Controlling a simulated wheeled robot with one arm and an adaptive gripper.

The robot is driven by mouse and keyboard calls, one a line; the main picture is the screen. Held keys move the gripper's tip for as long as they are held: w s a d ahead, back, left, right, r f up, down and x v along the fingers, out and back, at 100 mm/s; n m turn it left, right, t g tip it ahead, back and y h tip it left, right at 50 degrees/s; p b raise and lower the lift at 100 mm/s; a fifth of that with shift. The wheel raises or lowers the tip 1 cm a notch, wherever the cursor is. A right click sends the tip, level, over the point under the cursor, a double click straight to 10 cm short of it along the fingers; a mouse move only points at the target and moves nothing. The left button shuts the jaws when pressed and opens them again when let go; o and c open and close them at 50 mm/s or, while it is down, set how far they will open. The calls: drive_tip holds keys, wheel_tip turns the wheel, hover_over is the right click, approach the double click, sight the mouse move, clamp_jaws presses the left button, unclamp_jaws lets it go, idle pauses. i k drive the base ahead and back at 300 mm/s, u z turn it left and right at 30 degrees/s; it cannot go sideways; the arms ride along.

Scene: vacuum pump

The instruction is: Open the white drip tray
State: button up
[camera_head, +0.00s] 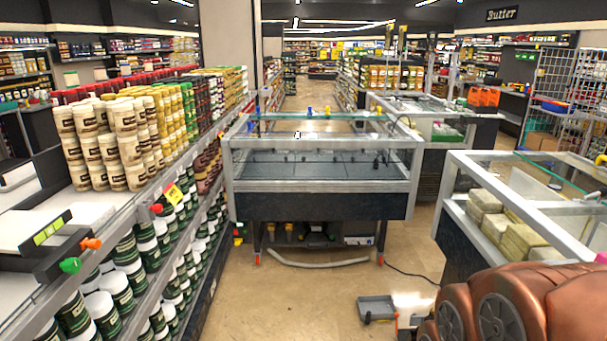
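I cannot pick out the white drip tray with certainty. A small pale box-like piece (358,240) sits low under the right side of the glass-topped counter (318,205), but it is too small to identify. A grey shallow tray-like item (376,307) lies on the floor in front of that counter, with small white and orange parts beside it. My gripper is not in view. Copper-coloured rounded parts, which look like my own arm, fill the lower right corner and hide the floor there.
A pale hose (318,261) lies on the floor before the counter, and a dark cable (412,273) runs right. A long shelf of jars (190,185) borders the left. A glass case with pale blocks (500,225) stands right. The floor between (285,300) is clear.

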sight(350, 240)
drive_tip(key=u, duration=0.1)
drive_tip(key=i, duration=3.25)
drive_tip(key=z, duration=0.1)
